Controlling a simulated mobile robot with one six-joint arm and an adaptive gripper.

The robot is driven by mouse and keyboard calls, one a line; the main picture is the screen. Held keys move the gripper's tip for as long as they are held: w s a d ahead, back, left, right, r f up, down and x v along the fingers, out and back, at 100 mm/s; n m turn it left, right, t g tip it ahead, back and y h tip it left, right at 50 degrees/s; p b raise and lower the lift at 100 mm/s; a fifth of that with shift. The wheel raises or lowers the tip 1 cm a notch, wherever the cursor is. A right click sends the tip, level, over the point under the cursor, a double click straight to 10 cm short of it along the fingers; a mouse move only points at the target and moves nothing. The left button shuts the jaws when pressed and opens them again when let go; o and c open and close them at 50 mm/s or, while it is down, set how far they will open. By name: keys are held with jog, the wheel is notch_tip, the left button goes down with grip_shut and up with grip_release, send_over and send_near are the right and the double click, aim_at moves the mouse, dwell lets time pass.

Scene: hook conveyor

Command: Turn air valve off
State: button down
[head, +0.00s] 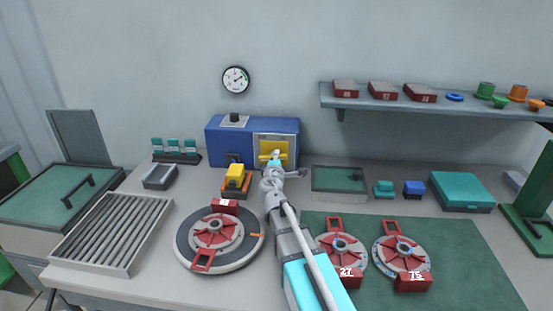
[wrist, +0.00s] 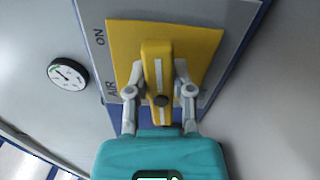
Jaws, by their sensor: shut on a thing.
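The air valve is a yellow handle (wrist: 156,50) with a pale stripe and a dark round pivot, on a yellow plate (wrist: 193,42). Around that is a grey panel marked ON and AIR (wrist: 95,62); no OFF mark can be read. In the head view the yellow plate (head: 283,147) is on the front of a blue box (head: 228,147) at the back of the bench, and the handle lies roughly level. My gripper (wrist: 160,72) is shut on the handle, one finger on each side. In the head view my gripper (head: 273,162) partly hides the valve.
A yellow and orange block (head: 236,179) stands just left of my arm. A round turntable (head: 183,254) with a red fixture is front left. Red discs (head: 340,250) lie on a green mat (head: 460,270) to the right. A shelf (head: 350,103) hangs at upper right.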

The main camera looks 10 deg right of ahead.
jog(key=shift+f+m, duration=0.1)
jog(key=shift+m, duration=0.8)
jog(key=shift+c, duration=2.4)
grip_release()
jog(key=shift+s, duration=0.1)
jog(key=shift+v, duration=5.95)
